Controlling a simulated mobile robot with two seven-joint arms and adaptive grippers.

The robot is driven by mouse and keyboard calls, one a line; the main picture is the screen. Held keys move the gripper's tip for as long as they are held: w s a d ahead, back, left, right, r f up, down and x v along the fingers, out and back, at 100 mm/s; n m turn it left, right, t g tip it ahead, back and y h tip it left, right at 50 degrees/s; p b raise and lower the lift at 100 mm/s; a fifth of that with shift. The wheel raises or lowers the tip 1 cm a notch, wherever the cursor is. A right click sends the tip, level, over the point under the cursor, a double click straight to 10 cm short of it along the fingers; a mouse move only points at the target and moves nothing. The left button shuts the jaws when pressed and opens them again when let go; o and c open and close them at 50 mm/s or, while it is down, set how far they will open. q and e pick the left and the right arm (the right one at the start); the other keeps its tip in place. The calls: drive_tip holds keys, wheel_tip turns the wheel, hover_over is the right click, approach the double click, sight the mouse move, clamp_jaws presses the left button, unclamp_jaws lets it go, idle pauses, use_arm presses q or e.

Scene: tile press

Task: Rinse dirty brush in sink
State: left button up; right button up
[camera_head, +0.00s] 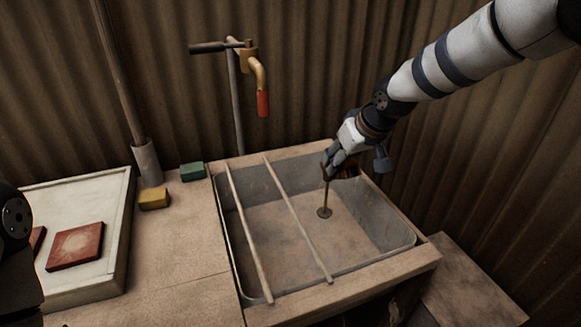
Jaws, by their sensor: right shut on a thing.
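The sink (385,292) is a grey metal basin in a wooden frame. My right gripper (336,164) is over its back right part and is shut on a dark reddish-brown thing, which looks like the brush (347,173); the fingers hide much of it. A thin upright rod (326,195) stands just below the gripper, ending in a small round disc (324,212) at the sink's floor. I cannot tell whether the rod touches the fingers. A tap (257,75) with a red-tipped spout is behind the sink. My left gripper is not in view.
Two thin bars (292,210) cross the sink's left half. On the left counter are a yellow block (154,198), a green block (192,171) and a pale tray (119,215) with red tiles (75,246). A pole stands in a grey holder (147,162). Corrugated walls close the back and right.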

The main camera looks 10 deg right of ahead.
drive_tip(key=s+d, duration=0.1)
drive_tip(key=d, duration=0.7)
drive_tip(key=shift+m+g, duration=0.3)
drive_tip(key=shift+m, duration=0.1)
wheel_tip(320, 180, down, 24)
drive_tip(key=b, duration=0.7)
drive_tip(key=shift+r, duration=0.25)
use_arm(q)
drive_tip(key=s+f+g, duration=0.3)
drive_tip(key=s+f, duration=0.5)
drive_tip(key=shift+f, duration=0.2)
use_arm(e)
drive_tip(key=shift+d, duration=0.1)
drive_tip(key=shift+r+h, duration=0.15)
drive_tip(key=shift+h, duration=0.15)
drive_tip(key=shift+r, duration=0.15)
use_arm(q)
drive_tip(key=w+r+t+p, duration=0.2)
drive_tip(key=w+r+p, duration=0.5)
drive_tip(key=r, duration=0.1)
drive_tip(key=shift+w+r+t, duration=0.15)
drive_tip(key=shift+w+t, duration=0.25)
use_arm(e)
wheel_tip(320, 180, up, 22)
idle(0.3)
